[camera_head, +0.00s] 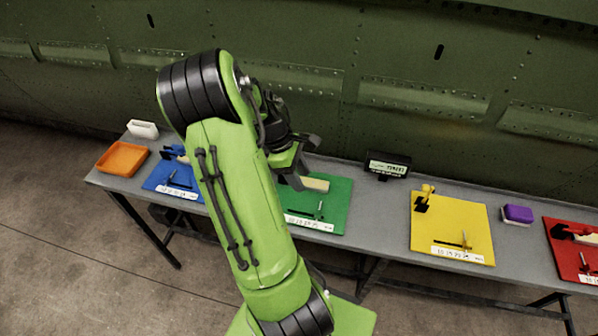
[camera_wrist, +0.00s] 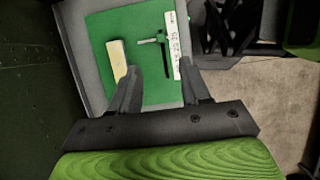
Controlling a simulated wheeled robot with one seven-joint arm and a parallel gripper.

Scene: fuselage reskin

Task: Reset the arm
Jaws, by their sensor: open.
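My green arm crosses the middle of the head view and bends over the grey workbench. My gripper (camera_head: 298,178) hangs over the green mat (camera_head: 335,190) there. In the wrist view my gripper (camera_wrist: 165,70) points at the green mat (camera_wrist: 150,92) with its two dark fingers apart and nothing between them. A cream block (camera_wrist: 117,60) and a small dark tool (camera_wrist: 158,42) lie on the mat beyond the fingertips. A white label strip (camera_wrist: 173,45) runs along the mat's edge.
The grey bench (camera_head: 385,215) also carries an orange tray (camera_head: 122,158), a blue mat (camera_head: 157,181), a yellow mat (camera_head: 450,225), a red mat (camera_head: 563,262), a purple block (camera_head: 518,213) and a dark display (camera_head: 388,165). The riveted green fuselage wall (camera_head: 400,60) stands close behind.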

